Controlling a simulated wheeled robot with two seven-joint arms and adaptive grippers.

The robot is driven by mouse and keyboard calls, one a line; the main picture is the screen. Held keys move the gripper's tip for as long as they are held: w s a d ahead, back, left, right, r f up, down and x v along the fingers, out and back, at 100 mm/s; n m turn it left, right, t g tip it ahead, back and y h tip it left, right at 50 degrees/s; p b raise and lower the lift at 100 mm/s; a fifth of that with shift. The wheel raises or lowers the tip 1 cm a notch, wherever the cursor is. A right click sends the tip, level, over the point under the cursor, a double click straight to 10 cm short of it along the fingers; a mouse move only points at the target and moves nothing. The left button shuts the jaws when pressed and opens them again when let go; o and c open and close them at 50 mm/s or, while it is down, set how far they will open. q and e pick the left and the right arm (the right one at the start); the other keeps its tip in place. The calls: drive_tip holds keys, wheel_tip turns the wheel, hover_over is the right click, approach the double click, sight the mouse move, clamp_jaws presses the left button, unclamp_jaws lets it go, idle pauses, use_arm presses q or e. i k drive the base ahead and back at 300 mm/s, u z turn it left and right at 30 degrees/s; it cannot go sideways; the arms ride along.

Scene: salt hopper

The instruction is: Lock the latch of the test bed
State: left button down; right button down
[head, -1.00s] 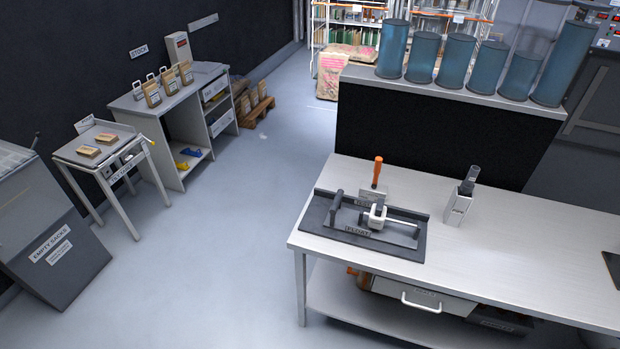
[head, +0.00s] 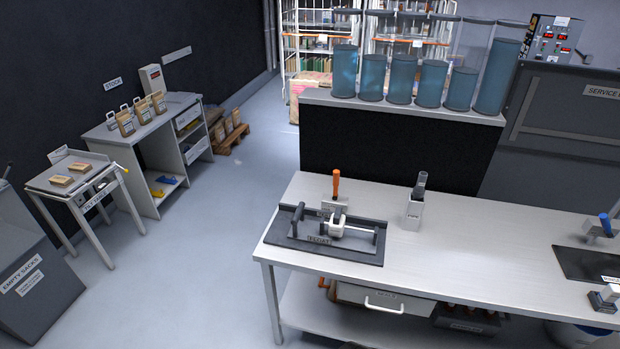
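The test bed (head: 275,240) is a dark flat plate with low edges on the left part of the light grey bench. It carries a small label on its front, a dark post at each side and a pale block (head: 337,228) in the middle with a rod running to the right post. An orange handle (head: 336,184) stands upright behind the block, by a small grey plate. This looks like the latch handle, but its mechanism is too small to tell whether it is locked. Neither of my grippers is in view.
A grey holder (head: 413,212) with dark tools stands right of the test bed. A dark mat (head: 585,264) and a blue-handled clamp (head: 604,226) are at the bench's right. A drawer (head: 370,299) sits below. Open floor (head: 190,270) lies left, before the sack table (head: 75,188).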

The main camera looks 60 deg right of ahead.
sight(335, 183)
drive_tip(key=z, duration=0.05)
drive_tip(key=i, duration=1.55)
drive_tip(key=z, duration=1.05)
drive_tip(key=i, duration=0.85)
drive_tip(key=z, duration=0.95)
